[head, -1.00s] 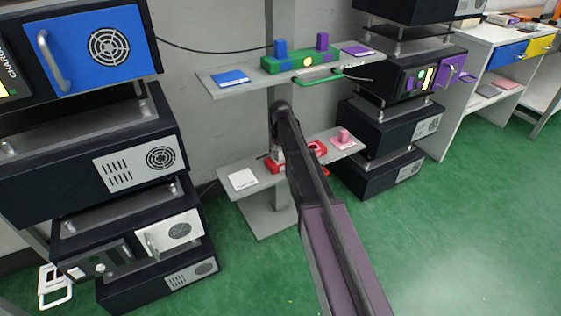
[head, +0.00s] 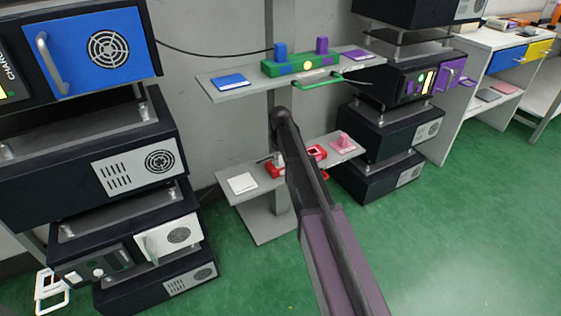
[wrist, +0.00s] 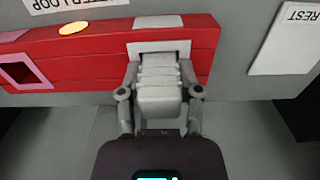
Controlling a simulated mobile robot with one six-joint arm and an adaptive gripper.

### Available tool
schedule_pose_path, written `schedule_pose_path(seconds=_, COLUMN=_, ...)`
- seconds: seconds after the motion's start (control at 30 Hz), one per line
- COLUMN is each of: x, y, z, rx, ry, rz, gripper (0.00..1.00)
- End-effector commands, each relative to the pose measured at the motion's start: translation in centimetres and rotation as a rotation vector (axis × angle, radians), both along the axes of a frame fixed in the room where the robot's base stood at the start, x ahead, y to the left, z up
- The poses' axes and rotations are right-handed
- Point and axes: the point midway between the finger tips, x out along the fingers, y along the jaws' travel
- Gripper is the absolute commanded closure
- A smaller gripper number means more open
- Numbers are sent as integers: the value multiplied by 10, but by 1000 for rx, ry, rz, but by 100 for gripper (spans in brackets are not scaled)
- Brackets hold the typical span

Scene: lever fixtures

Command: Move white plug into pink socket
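The white plug (wrist: 159,90) is a ribbed grey-white block at the white-framed opening (wrist: 150,47) of the red fixture (wrist: 80,46). My gripper (wrist: 159,76) has a finger against each side of the plug and appears shut on it. How deep the plug sits in the opening is unclear. The pink socket (wrist: 20,71), a pink-framed square hole, is at the left of the same fixture and looks empty. In the head view the red fixture (head: 274,170) is on the lower shelf, partly behind my arm; the pink socket (head: 316,152) shows right of the arm.
A white REST pad (wrist: 289,38) lies beside the fixture; it also shows in the head view (head: 242,184). The upper shelf holds a green fixture (head: 300,65) above. Dark cabinets stand on both sides.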

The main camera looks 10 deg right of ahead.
Motion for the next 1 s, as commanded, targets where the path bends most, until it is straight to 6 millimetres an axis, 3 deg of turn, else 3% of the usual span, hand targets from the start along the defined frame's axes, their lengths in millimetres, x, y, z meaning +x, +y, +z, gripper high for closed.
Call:
schedule_pose_path(seconds=0.03, x=0, y=0, z=0, rx=0, ry=0, rz=0, gripper=88)
schedule_pose_path(seconds=0.07, x=0, y=0, z=0, rx=0, ry=0, rz=0, gripper=97)
schedule_pose_path(seconds=0.1, x=0, y=0, z=0, rx=0, ry=0, rz=0, gripper=100)
schedule_pose_path(seconds=0.57, x=0, y=0, z=3, rx=0, ry=0, rz=0, gripper=100)
schedule_pose_path(seconds=1.0, x=0, y=-1, z=34, rx=0, ry=0, rz=-1, gripper=100)
